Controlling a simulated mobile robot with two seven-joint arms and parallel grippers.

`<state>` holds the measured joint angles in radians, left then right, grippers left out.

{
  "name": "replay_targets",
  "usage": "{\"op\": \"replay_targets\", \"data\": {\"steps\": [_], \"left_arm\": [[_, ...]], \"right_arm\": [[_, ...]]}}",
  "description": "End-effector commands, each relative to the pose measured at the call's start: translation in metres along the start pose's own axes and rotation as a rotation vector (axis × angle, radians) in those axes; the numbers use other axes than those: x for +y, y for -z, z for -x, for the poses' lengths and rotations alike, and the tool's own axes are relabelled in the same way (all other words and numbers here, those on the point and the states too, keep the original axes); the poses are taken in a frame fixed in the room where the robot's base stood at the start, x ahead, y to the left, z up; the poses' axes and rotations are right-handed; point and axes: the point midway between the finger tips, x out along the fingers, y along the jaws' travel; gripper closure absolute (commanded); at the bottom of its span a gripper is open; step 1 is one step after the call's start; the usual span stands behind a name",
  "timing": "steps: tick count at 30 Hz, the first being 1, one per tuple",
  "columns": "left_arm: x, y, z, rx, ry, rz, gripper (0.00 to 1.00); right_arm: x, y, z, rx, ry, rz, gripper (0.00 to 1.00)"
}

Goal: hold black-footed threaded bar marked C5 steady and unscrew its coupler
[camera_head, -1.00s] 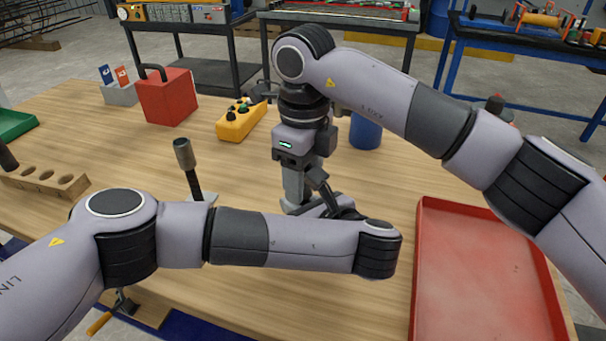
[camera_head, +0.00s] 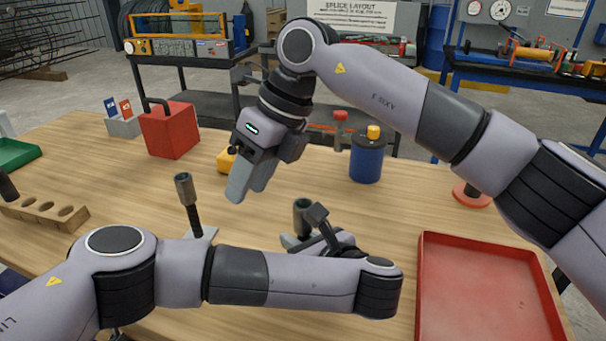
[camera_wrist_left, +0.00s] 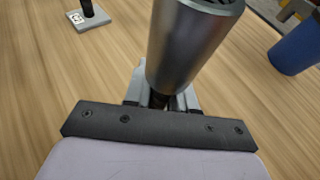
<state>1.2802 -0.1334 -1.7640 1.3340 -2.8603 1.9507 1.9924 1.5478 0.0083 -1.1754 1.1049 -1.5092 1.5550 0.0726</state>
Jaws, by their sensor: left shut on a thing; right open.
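A threaded bar with a dark metal coupler (camera_head: 302,212) on top stands upright at the middle of the table. In the left wrist view the coupler (camera_wrist_left: 190,45) is a large grey cylinder, still on the bar. My left gripper (camera_head: 306,238) is shut on the bar just below the coupler. The bar's foot and any C5 mark are not readable. My right gripper (camera_head: 240,185) is open and empty, up and left of this coupler, apart from it. A second bar with a coupler (camera_head: 186,190) stands to the left on a grey plate.
A red tray (camera_head: 488,240) lies at the right. A blue container (camera_head: 367,160), a red box (camera_head: 170,132) and a partly hidden yellow object (camera_head: 226,160) stand farther back. A wooden block with holes (camera_head: 45,215) is at left.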

Motion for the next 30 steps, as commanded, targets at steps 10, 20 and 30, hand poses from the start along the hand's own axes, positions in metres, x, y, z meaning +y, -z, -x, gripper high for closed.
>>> {"op": "replay_targets", "data": {"steps": [10, 20, 30], "left_arm": [[0.0, 0.0, 0.0, 0.0, 0.0, 0.0, 1.0], [0.0, 0.0, 0.001, 0.0, 0.001, 0.0, 1.0], [0.0, 0.0, 0.001, 0.0, 0.001, 0.0, 1.0]], "right_arm": [[0.075, -0.087, 0.039, -0.427, -0.471, -0.24, 0.57], [0.09, -0.154, 0.119, -0.751, -0.914, -0.636, 0.57], [0.035, -0.193, 0.184, -0.988, -1.304, -1.201, 0.57]]}}
